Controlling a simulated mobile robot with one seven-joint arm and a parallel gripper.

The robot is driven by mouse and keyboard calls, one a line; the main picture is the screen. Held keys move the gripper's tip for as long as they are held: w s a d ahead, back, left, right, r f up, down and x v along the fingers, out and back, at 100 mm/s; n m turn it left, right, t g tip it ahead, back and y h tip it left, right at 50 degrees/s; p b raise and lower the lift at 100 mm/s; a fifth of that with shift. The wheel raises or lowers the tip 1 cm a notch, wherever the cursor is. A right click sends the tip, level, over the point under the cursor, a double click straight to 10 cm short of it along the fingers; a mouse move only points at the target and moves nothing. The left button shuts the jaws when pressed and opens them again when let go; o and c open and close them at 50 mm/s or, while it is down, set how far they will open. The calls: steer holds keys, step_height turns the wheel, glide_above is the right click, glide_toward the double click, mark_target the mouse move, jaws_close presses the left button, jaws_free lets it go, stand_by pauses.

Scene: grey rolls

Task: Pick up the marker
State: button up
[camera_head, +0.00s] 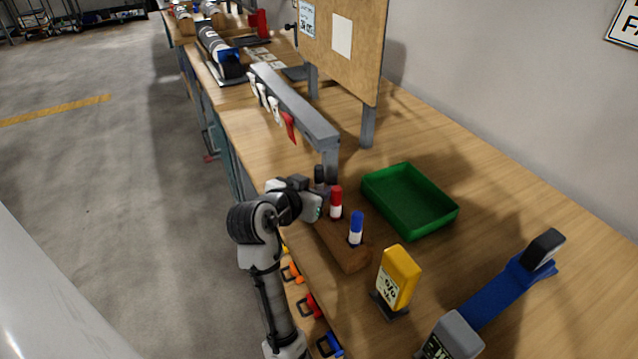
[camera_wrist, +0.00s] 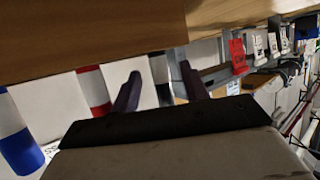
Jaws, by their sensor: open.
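Three markers stand upright in a brown wooden block (camera_head: 347,253) on the bench. One has a red cap (camera_head: 336,194), one a blue cap (camera_head: 356,220), and the farthest a black cap (camera_head: 319,174), partly hidden by my gripper (camera_head: 316,204). The wrist view is roughly upside down. It shows the blue marker (camera_wrist: 14,130) at far left, the red marker (camera_wrist: 93,88) left of the fingers, and a white and dark marker (camera_wrist: 160,72) between the fingertips of my gripper (camera_wrist: 157,74). The fingers are apart. I cannot tell whether they touch it.
A green tray (camera_head: 408,200) lies right of the block. A yellow box (camera_head: 399,277) and a blue tool (camera_head: 495,300) stand nearer. A grey rail (camera_head: 295,108) with hanging tags stands just beyond my gripper. The bench's right side is mostly clear.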

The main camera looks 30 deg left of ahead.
steer(key=shift+w+f, duration=0.25)
steer(key=shift+w, duration=0.3)
jaws_close()
steer(key=shift+r, duration=0.1)
step_height(320, 180, up, 28)
steer(key=b, duration=0.1)
stand_by(0.5)
